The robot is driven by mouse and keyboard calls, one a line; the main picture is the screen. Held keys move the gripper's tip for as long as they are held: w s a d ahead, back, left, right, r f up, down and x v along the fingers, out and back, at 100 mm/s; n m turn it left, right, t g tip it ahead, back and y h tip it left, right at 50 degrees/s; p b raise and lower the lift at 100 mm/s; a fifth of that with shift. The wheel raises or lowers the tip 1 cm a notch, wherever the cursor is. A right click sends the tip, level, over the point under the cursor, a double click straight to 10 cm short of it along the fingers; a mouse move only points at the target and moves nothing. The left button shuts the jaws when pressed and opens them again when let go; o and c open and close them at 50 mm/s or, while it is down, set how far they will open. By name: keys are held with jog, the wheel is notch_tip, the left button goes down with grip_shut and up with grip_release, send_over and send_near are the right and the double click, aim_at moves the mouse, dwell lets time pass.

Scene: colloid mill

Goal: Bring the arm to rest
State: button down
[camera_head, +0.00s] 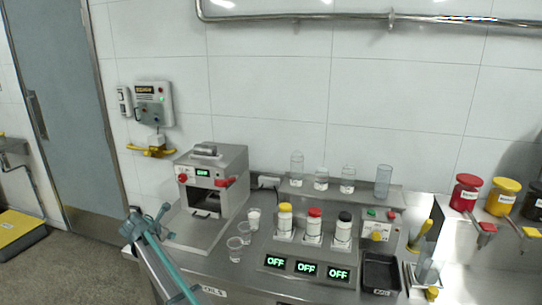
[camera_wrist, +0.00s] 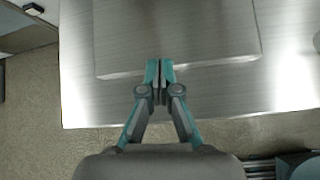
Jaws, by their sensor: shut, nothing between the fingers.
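My gripper (camera_wrist: 159,68) is shut and empty in the wrist view. It points down over the near edge of a raised metal plate (camera_wrist: 180,40) on the steel bench (camera_wrist: 90,107). In the head view my gripper (camera_head: 136,222) is at the lower left, teal and grey, left of the colloid mill (camera_head: 213,180). I cannot tell its exact height above the bench. Nothing hangs from its fingers.
Clear cups (camera_head: 235,250) stand right of the mill base. Bottles with yellow (camera_head: 285,220), red and black caps stand behind OFF displays (camera_head: 306,268). A black tray (camera_head: 381,272) is at the right. Open floor (camera_head: 75,265) lies left of the bench.

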jog(key=s+a+f+m+g, duration=0.35)
jog(key=s+f+m, duration=0.25)
jog(key=s+f, duration=0.85)
jog(key=s+d+f+m+g, duration=0.2)
jog(key=s+d+f+m, duration=0.15)
jog(key=d+f, duration=0.7)
jog(key=s+d+f+m+g+h, duration=0.15)
jog(key=d+f+m, duration=0.3)
jog(key=d, duration=1.05)
jog(key=s+d+f+m+g, duration=0.2)
jog(key=s+d+f+m, duration=0.15)
jog(key=d+f, duration=0.75)
jog(key=s+d+f+m+g, duration=0.35)
jog(key=s+d+m, duration=0.25)
jog(key=s+d, duration=1.15)
jog(key=s+d+m+g+y, duration=0.1)
jog(key=s+d+m, duration=0.3)
jog(key=s, duration=0.5)
jog(key=s+d+m+g+y, duration=0.2)
jog(key=s+d+m, duration=0.2)
jog(key=s, duration=0.6)
jog(key=shift+d+r, duration=0.2)
jog(key=shift+d, duration=0.55)
